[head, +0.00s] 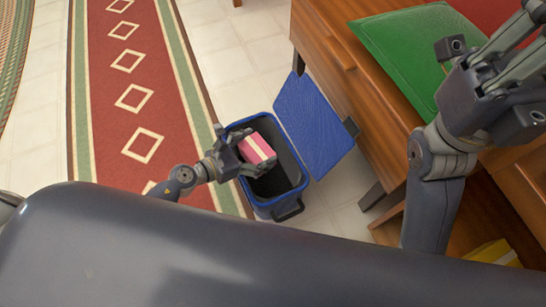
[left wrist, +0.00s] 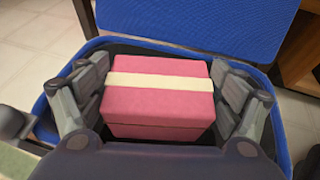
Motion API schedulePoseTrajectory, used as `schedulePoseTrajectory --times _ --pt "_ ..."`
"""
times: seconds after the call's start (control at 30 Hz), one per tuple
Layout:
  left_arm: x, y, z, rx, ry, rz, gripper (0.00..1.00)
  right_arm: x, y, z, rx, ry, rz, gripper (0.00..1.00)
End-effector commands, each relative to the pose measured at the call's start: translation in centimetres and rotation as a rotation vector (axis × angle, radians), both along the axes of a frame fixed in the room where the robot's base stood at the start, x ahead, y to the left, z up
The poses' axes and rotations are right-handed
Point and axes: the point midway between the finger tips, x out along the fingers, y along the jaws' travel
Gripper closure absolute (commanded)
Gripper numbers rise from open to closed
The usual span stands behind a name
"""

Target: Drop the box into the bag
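The pink box (head: 257,148) with a pale stripe is held in my left gripper (head: 247,156), above the mouth of the blue bag (head: 302,186). In the left wrist view the box (left wrist: 160,113) sits between the two fingers of the left gripper (left wrist: 160,90), one against each side. The bag (left wrist: 283,140) is open below, with its blue lid (head: 313,122) swung out to the right and its dark inside partly showing. My right gripper (head: 500,75) is at the upper right, away from the bag; its fingertips are partly cut off.
A wooden bench (head: 345,75) with a green cushion (head: 405,45) stands right of the bag. A red patterned runner (head: 115,120) lies to the left. A yellow object (head: 492,252) is at the lower right. Pale tiles (head: 225,60) are clear behind the bag.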

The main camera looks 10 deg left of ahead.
Motion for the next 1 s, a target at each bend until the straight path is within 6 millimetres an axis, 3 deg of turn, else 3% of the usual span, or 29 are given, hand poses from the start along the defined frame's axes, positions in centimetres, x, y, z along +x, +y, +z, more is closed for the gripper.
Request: schedulePoseTrajectory --times 0.53,1.0 --pt "-0.4 0.3 0.1 0.001 0.002 0.000 0.00 0.0 0.0 -0.1 0.000 0.002 0.000 1.00" --pt "-6.5 5.3 3.3 0.001 0.003 -0.001 0.00 0.0 0.0 -0.1 0.000 0.001 0.000 1.00"
